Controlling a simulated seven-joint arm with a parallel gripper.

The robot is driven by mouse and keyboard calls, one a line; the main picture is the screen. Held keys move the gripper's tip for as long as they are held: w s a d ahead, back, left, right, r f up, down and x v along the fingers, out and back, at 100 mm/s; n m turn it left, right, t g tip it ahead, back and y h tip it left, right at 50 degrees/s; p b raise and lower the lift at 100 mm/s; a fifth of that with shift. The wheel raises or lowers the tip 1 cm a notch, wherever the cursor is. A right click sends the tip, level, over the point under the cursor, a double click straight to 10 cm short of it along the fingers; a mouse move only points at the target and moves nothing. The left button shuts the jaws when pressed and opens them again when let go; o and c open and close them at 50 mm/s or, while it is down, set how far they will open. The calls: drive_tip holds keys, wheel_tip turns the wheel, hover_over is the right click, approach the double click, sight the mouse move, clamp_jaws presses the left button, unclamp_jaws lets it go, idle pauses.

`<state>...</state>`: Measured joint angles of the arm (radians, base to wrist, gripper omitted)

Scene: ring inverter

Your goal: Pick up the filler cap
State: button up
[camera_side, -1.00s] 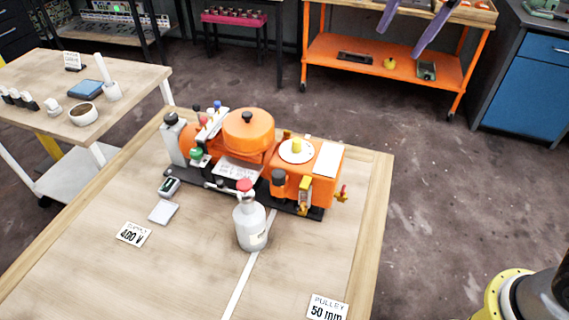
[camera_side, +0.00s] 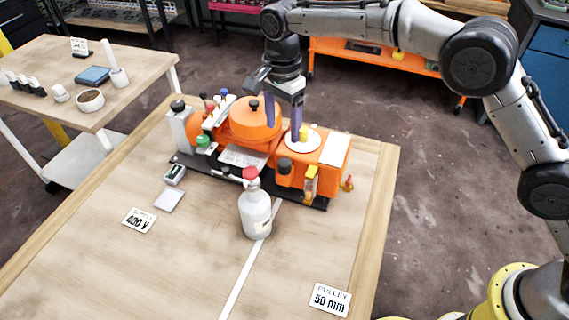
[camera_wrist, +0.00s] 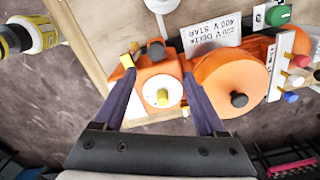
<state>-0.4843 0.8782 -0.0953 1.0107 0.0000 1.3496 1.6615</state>
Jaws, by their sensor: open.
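The yellow cap (camera_side: 304,132), which I take for the filler cap, stands upright on a round white disc (camera_side: 313,146) on top of the orange gearbox housing (camera_side: 330,170). It also shows in the wrist view (camera_wrist: 162,98), near the middle of the disc. My gripper (camera_side: 284,128) is open and empty, with purple fingers pointing down above the machine. In the wrist view my gripper (camera_wrist: 159,75) has one finger on each side of the disc, with the cap between them in the picture. The fingers look apart from the cap; their exact height over it is unclear.
The large orange round cover (camera_side: 250,120) with a black knob is close to the left finger. A dark knob (camera_side: 284,165) and a yellow fitting (camera_side: 311,172) stand at the housing's front. A grey bottle (camera_side: 256,215) with a red cap is in front. The table's front is mostly clear.

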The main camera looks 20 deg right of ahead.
hover_over(284, 161)
drive_tip(key=f, duration=0.5)
drive_tip(key=shift+w+f, duration=0.3)
drive_tip(key=f, duration=0.4)
drive_tip(key=shift+s, duration=0.4)
drive_tip(key=shift+f, duration=0.6)
clamp_jaws()
